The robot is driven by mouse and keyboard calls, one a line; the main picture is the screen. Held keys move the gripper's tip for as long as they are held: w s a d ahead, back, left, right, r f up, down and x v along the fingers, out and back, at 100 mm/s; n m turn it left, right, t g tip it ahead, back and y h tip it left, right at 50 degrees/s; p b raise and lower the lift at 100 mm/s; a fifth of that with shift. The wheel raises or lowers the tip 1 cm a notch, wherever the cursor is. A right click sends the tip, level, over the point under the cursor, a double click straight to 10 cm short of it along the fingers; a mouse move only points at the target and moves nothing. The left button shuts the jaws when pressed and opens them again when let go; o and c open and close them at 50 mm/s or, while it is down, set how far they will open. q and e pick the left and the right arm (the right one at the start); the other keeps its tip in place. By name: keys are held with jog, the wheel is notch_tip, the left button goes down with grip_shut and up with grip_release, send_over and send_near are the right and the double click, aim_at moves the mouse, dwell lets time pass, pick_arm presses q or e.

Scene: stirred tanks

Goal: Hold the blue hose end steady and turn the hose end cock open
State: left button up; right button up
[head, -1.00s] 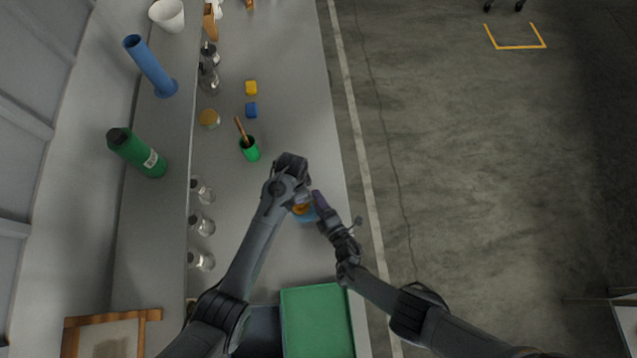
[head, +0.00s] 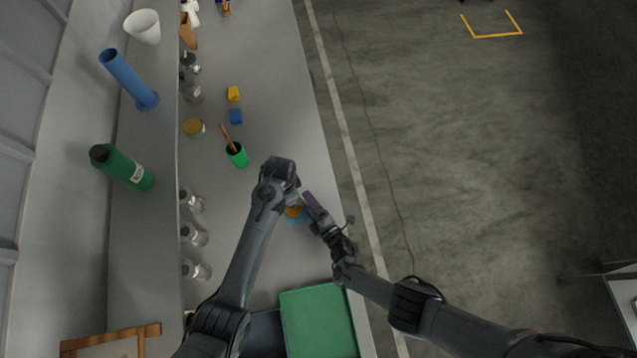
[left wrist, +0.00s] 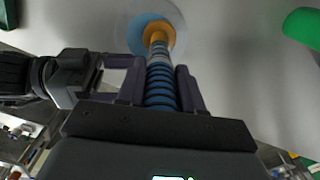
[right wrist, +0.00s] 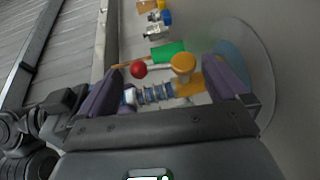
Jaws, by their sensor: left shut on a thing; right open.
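The blue ribbed hose end (left wrist: 161,88) stands between the fingers of my left gripper (left wrist: 160,78), which is shut on it. Its orange fitting (left wrist: 156,33) is beyond the fingertips, over a round blue base. In the right wrist view, the cock shows as an orange round cap (right wrist: 182,63) with a pale lever ending in a red ball (right wrist: 138,69). My right gripper (right wrist: 165,85) is open, its purple fingers on either side of the cock and hose; I cannot tell whether they touch. In the head view my left arm partly hides the hose end; orange and blue parts (head: 294,212) show.
A green tray (head: 318,322) lies at the bench's near end. A green cup with a brush (head: 238,156), blue (head: 236,116) and yellow blocks (head: 233,93) stand farther along. Glass bottles line the left shelf edge. The bench's right edge is close to my right arm.

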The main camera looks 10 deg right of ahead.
jog(key=shift+s+d, duration=0.1)
jog(key=shift+d, duration=0.05)
jog(key=shift+s+d, duration=0.25)
jog(key=shift+s, duration=0.25)
jog(key=v, duration=1)
jog(key=shift+s, duration=0.35)
jog(key=shift+a+r, duration=0.1)
